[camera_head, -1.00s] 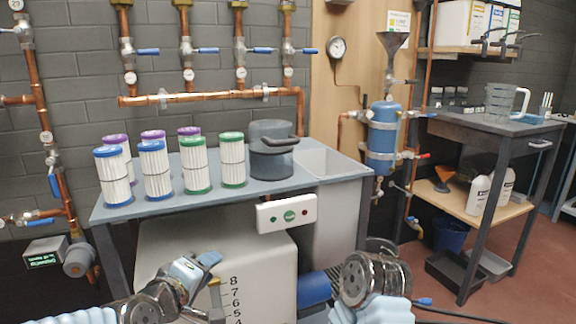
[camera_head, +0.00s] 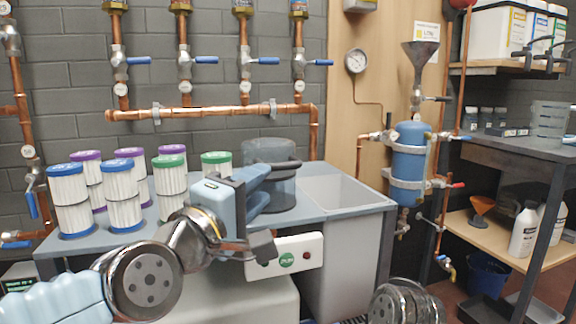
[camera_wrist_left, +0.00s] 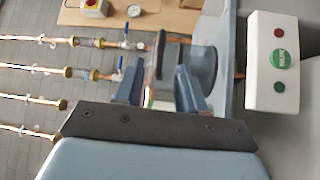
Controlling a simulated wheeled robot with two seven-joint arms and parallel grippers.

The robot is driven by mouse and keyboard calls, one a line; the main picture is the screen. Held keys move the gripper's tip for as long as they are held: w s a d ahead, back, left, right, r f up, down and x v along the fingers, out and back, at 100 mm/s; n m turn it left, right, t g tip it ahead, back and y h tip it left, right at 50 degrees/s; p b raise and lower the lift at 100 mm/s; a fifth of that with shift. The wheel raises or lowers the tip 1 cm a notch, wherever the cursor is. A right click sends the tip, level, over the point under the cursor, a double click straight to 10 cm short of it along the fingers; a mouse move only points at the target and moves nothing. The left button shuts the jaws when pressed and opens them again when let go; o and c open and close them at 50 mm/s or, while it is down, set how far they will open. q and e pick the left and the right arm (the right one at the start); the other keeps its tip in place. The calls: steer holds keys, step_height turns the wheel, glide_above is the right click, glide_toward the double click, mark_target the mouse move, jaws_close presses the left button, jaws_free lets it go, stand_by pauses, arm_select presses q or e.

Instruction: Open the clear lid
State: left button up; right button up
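The clear lid (camera_head: 268,152) is a smoky, see-through cylinder with a dark handle (camera_head: 285,165) on the blue-grey bench. It looks closed and upright. My left gripper (camera_head: 264,187) is open at the lid's front left, its blue fingers overlapping the lid in the head view. In the left wrist view, the open fingers (camera_wrist_left: 160,88) point towards the lid (camera_wrist_left: 203,66), with a visible gap between them. Whether either finger touches the lid I cannot tell. My right arm's wrist shows at the bottom right of the head view; its gripper is out of the picture.
Several white filters with coloured caps stand left of the lid, such as a blue-capped filter (camera_head: 70,200), close to my left arm. A control box (camera_head: 288,258) with a green button hangs on the bench front. An open sink (camera_head: 335,192) lies right of the lid.

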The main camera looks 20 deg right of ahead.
mark_target(283, 168)
arm_select(q)
steer(key=x, duration=0.9)
steer(key=shift+w+d+p, duration=0.2)
steer(key=shift+w+p, duration=0.05)
steer(key=shift+p, duration=0.05)
jaws_close()
